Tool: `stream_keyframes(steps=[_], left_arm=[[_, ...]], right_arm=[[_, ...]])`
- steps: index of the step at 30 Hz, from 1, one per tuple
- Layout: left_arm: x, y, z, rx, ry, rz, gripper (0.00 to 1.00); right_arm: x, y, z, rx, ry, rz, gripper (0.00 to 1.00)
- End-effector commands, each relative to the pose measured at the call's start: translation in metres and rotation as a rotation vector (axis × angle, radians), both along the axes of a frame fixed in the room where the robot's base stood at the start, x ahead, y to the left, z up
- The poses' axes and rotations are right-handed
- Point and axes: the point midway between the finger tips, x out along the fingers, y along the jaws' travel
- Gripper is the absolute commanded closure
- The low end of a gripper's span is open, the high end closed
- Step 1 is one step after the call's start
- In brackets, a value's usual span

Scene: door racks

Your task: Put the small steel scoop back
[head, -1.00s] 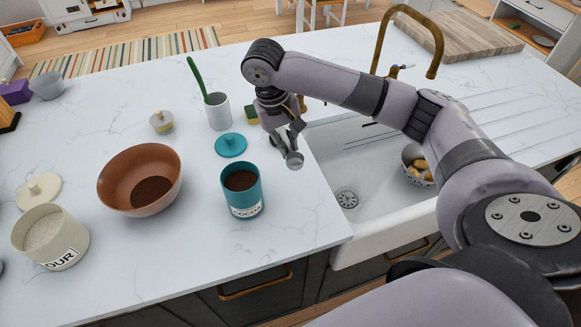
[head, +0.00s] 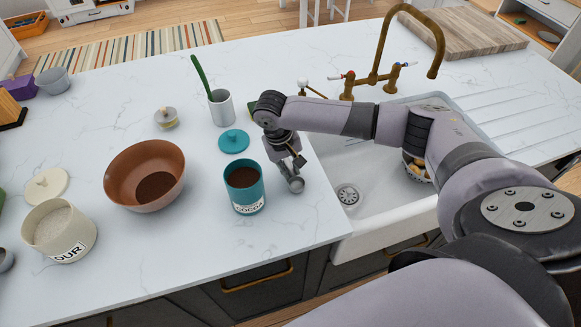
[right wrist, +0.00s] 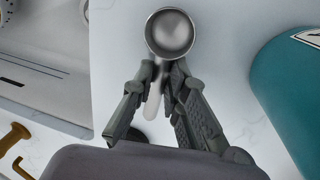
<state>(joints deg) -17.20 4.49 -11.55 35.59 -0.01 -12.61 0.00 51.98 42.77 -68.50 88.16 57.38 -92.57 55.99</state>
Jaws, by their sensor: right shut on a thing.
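The small steel scoop (head: 296,184) is in my right gripper (head: 289,167), just right of the teal cocoa canister (head: 245,196) in the head view. In the right wrist view the scoop's round bowl (right wrist: 171,34) lies beyond the fingertips, and its handle runs back between the fingers of my right gripper (right wrist: 158,75). The bowl looks empty. The cocoa canister is open, with brown powder inside, and shows at the right of the wrist view (right wrist: 292,85). Its teal lid (head: 233,141) lies behind it on the counter. My left gripper is not in view.
A brown bowl (head: 128,168) holding brown powder and an open flour canister (head: 75,240) stand to the left. A white cup (head: 222,110) with a green-handled tool stands behind. The sink (head: 375,205) lies just right of the gripper. The front counter is clear.

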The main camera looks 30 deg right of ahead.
Motion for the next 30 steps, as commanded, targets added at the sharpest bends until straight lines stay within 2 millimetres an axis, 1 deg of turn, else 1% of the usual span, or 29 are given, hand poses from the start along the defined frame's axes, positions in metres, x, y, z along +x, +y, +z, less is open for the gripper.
stream_keyframes(steps=[3, 4, 12, 20, 23, 26, 29, 30], left_arm=[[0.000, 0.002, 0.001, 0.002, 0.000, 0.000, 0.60], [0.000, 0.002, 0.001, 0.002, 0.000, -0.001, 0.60], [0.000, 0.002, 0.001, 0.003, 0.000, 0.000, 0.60], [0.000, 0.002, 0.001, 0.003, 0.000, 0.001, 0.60], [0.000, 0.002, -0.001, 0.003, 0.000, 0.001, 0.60], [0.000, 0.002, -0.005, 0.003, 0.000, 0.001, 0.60], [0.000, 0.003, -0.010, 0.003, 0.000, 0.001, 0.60], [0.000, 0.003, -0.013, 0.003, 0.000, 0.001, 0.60]], right_arm=[[0.000, 0.000, -0.003, 0.000, 0.001, 0.001, 1.00], [0.000, 0.000, -0.003, 0.000, 0.001, 0.001, 0.85], [0.000, 0.000, -0.002, 0.000, 0.000, 0.000, 0.67], [0.000, 0.000, -0.002, 0.000, 0.000, 0.000, 0.66], [0.001, 0.000, 0.001, -0.001, -0.002, -0.001, 0.66], [0.002, 0.002, 0.011, 0.001, -0.003, 0.001, 0.66], [0.003, 0.006, 0.028, 0.002, -0.004, 0.002, 0.66], [0.004, 0.008, 0.037, 0.003, -0.006, 0.001, 0.66]])
